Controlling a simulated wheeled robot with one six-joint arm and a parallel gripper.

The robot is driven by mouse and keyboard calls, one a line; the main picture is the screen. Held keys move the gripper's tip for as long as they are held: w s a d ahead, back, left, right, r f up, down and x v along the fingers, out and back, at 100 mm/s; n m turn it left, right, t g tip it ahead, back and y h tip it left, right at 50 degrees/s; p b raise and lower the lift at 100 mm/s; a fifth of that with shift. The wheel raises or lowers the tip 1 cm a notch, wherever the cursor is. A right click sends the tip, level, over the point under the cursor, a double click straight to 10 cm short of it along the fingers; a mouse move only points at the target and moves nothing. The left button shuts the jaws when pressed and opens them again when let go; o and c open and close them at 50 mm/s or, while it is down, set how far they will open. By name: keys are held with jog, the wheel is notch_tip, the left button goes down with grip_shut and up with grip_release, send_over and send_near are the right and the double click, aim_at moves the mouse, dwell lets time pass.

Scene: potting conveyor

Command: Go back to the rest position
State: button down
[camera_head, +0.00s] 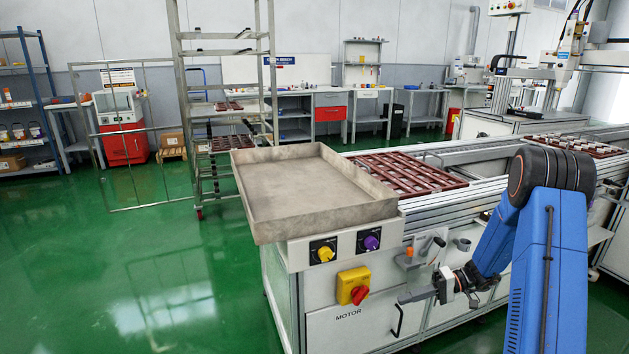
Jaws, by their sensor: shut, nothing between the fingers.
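My gripper (406,297) is at the end of my blue arm, low in front of the conveyor cabinet (365,320). It points left, its fingers are shut, and I see nothing held in it. It appears close to the cabinet's front panel and black door handle; whether it touches them I cannot tell. My arm comes up from the lower right, bends at the dark elbow and reaches down to the left.
An empty grey metal tray (300,178) sits on the conveyor's near end. Brown slotted trays (408,172) lie on the belt behind it. A yellow and red switch (353,287) and two knobs are on the front. A wheeled rack (187,100) stands behind. Green floor (120,270) is clear at left.

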jog(key=s+a+r+g+h, duration=0.2)
jog(key=s+a+r+h, duration=0.25)
jog(key=s+r, duration=0.4)
jog(key=s+r+m+t+h, duration=0.1)
jog(key=s+r+t+h, duration=0.2)
jog(key=s, duration=1)
jog(key=s+d+r+m+t+h, duration=0.1)
jog(key=s+r+t+h, duration=0.3)
jog(key=s+r+h, duration=0.3)
jog(key=s+r, duration=0.3)
jog(key=s, duration=0.3)
jog(key=shift+d+r+t, duration=0.15)
jog(key=shift+r+t, duration=0.15)
jog(key=shift+r, duration=0.1)
